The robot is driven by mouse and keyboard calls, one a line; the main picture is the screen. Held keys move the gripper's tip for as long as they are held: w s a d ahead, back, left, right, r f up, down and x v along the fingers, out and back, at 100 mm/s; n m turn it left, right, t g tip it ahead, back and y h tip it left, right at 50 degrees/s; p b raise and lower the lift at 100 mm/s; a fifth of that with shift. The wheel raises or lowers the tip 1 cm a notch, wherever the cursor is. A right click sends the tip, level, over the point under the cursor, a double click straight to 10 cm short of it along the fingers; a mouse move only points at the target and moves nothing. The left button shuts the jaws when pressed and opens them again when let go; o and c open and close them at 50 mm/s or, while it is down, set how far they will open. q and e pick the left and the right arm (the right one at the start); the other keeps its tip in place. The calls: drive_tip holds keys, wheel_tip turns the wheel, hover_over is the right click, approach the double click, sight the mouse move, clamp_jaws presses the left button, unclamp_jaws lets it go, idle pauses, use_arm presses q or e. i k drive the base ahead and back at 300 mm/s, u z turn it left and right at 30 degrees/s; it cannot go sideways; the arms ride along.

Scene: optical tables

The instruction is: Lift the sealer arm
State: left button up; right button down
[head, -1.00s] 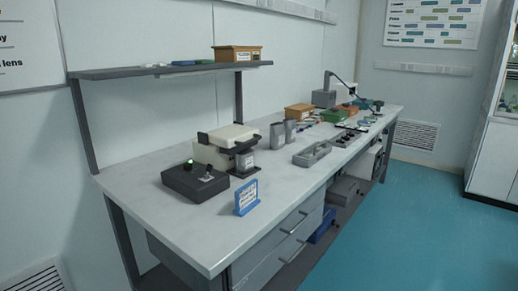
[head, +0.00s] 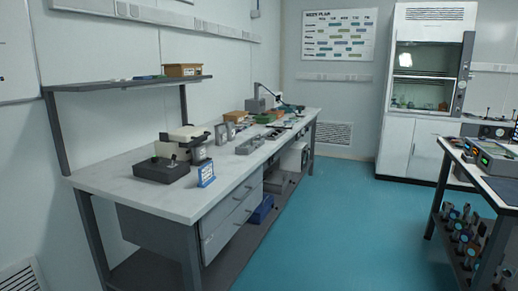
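A sealer (head: 188,141) with a cream top arm and dark fittings appears to stand on the white bench, behind a dark control box (head: 162,170). Its arm looks lowered, lying roughly level over its base, though it is small at this distance. A grey block with a label stands against its right side. Neither of my grippers is in the head view.
The long white bench (head: 122,185) has a bare near end. A shelf (head: 125,82) overhangs the back. Blue floor (head: 330,220) is open to the right, before another table (head: 490,170).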

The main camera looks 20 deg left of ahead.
sight(190, 136)
drive_tip(key=z, duration=0.05)
drive_tip(key=i, duration=1.75)
drive_tip(key=u, duration=1.75)
drive_tip(key=i, duration=0.75)
drive_tip(key=u, duration=0.7)
